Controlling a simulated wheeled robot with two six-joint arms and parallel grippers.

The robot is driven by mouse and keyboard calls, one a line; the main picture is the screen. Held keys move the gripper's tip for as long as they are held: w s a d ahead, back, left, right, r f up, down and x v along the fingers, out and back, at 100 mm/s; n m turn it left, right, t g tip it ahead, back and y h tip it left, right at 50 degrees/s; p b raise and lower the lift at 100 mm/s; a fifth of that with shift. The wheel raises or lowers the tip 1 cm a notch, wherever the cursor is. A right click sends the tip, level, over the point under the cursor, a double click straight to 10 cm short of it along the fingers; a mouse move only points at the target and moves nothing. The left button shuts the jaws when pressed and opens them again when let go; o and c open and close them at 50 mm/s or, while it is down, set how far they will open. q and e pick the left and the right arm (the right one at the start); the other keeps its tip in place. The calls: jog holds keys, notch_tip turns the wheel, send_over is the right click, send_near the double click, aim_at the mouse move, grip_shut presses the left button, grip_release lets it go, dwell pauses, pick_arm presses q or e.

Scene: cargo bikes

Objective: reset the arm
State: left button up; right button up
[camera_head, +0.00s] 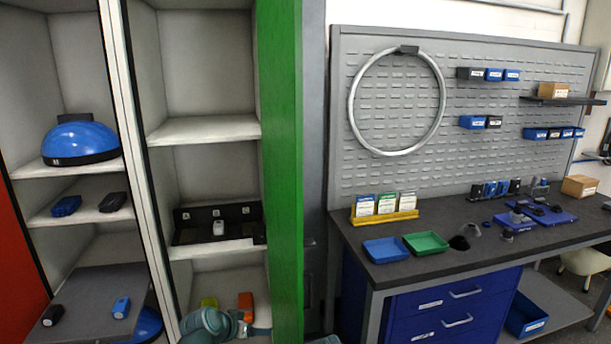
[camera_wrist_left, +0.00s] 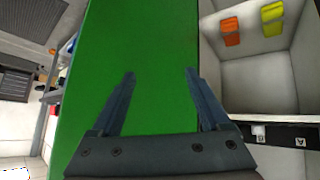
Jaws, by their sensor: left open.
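My left gripper (camera_wrist_left: 160,78) shows in the left wrist view with its two dark fingers spread apart and nothing between them. It faces the broad green side panel (camera_wrist_left: 150,40) of the cabinet; the same panel shows in the head view (camera_head: 285,150). A part of my left arm shows at the bottom of the head view, in front of the lower shelf, but its fingers cannot be made out there. My right gripper is in neither view.
An orange item (camera_wrist_left: 231,31) and a yellow item (camera_wrist_left: 273,12) sit in the lower cabinet compartment beside the gripper. A black rack (camera_head: 185,238) holds a white device (camera_head: 218,228) above. A workbench (camera_head: 450,262) with trays stands right of the cabinet.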

pick_arm(q)
jog(key=s+d+f+g+y+p, duration=0.1)
jog(key=s+d+g, duration=0.3)
jog(key=s, duration=0.6)
jog(key=s+d+g+y+p, duration=0.2)
jog(key=s+d+g+y, duration=0.2)
jog(key=s, duration=0.7)
jog(key=shift+f+y, duration=0.3)
jog(key=shift+f, duration=0.1)
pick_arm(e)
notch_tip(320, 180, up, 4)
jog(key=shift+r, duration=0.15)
pick_arm(q)
jog(key=shift+d, duration=0.15)
